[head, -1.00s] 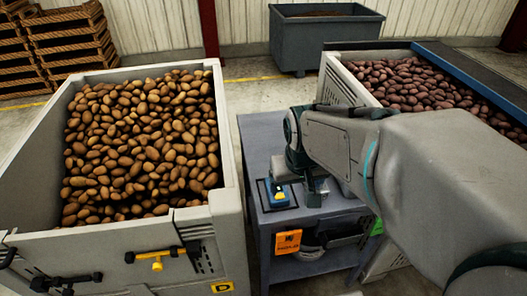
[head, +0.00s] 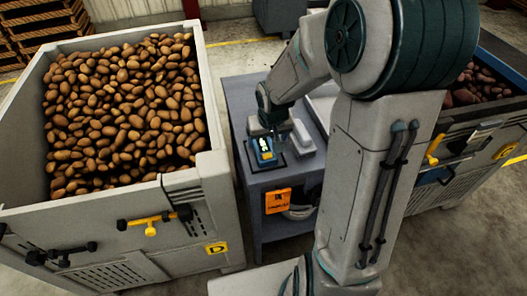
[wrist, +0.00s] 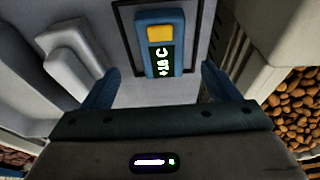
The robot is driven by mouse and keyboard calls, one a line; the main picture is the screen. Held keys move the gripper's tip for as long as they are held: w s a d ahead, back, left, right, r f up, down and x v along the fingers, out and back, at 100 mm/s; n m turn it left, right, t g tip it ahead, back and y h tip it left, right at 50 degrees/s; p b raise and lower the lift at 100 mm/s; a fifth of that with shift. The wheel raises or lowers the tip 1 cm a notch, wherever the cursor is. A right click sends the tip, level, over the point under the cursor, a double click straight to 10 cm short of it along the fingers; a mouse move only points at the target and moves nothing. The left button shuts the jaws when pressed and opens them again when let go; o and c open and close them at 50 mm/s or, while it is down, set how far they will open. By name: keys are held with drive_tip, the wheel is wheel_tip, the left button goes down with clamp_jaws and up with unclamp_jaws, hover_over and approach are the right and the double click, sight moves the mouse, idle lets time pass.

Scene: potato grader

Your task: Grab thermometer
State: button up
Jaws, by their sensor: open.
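The thermometer (head: 263,150) is a blue handheld device with a yellow button and a lit display. It lies on a dark-outlined spot on the grey stand (head: 238,105). In the wrist view the thermometer (wrist: 160,42) reads "+18 C" and lies just beyond my fingertips, roughly midway between them. My gripper (wrist: 157,85) is open and empty, with a blue finger on each side. In the head view my gripper (head: 279,142) is beside the thermometer, and its fingers are partly hidden by the wrist.
A pale box-like object (head: 302,138) lies on the stand right of the thermometer. A crate of brown potatoes (head: 212,165) stands close on the left. Another crate (head: 470,175) with reddish potatoes is at right. An orange tag (head: 278,201) hangs on the stand's front.

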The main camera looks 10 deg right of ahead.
sight(264, 148)
drive_tip(key=shift+b+x, duration=0.3)
drive_tip(key=shift+x, duration=2.7)
drive_tip(key=shift+a, duration=0.15)
drive_tip(key=c, duration=1.1)
